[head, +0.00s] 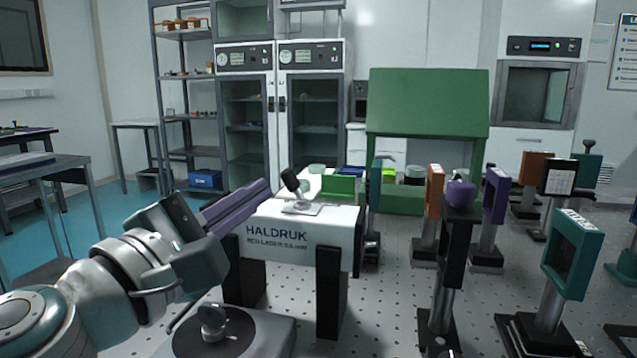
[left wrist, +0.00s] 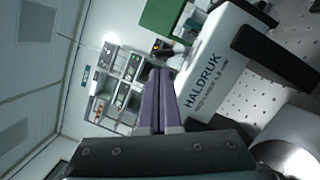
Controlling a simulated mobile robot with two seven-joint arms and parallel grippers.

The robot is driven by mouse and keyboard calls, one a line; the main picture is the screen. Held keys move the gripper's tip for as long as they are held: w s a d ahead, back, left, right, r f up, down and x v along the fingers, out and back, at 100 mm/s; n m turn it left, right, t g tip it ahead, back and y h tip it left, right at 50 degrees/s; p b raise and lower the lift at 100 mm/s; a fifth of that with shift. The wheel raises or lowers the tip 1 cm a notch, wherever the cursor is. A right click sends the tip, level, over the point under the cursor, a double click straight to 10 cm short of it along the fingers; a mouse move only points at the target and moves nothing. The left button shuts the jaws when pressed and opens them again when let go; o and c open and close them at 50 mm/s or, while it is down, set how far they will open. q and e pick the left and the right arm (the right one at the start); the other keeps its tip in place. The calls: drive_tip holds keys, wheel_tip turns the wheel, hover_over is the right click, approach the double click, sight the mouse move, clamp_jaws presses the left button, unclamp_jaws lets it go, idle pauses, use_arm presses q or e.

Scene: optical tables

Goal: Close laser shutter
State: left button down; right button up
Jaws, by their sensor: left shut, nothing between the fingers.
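The white laser housing (head: 330,232), marked HALDRUK, stands on black legs on the optical table. On its top is a small white plate with a tilted black-knobbed lever (head: 291,182), which looks like the shutter control. My left gripper (head: 264,187) is shut and empty, its purple fingers pointing right, just left of the lever and apart from it. My right gripper is not in view.
Several optic mounts stand right of the laser, including an orange one (head: 434,200) and a teal one (head: 567,255). A green enclosure (head: 428,100) stands behind. A round dark plate with a knob (head: 213,330) lies in front, below my left arm.

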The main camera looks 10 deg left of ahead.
sight(290, 180)
use_arm(q)
drive_tip(key=shift+x, duration=1.05)
drive_tip(key=shift+d+r+m+g+p, duration=0.1)
drive_tip(key=shift+r+m+g+p, duration=0.1)
drive_tip(key=shift+m+p, duration=0.35)
drive_tip(key=shift+d+r+m+g+p, duration=0.1)
drive_tip(key=shift+r+m+p, duration=0.25)
drive_tip(key=shift+m, duration=0.3)
drive_tip(key=shift+d+r+m+h+p, duration=0.2)
drive_tip(key=shift+r+m+h+p, duration=0.1)
drive_tip(key=shift+m+p, duration=0.5)
drive_tip(key=m+p, duration=0.1)
drive_tip(key=d+m+g+p, duration=0.1)
drive_tip(key=m+p, duration=0.1)
drive_tip(key=r+m+p, duration=0.1)
drive_tip(key=p, duration=0.1)
drive_tip(key=shift+s+d+r+m, duration=0.1)
drive_tip(key=shift+d+m, duration=0.15)
drive_tip(key=shift+m, duration=0.15)
drive_tip(key=shift+d+m+g+y+p, duration=0.2)
drive_tip(key=shift+m+g+y+p, duration=0.15)
drive_tip(key=shift+p, duration=0.25)
drive_tip(key=shift+f+b, duration=0.25)
drive_tip(key=shift+b, duration=0.1)
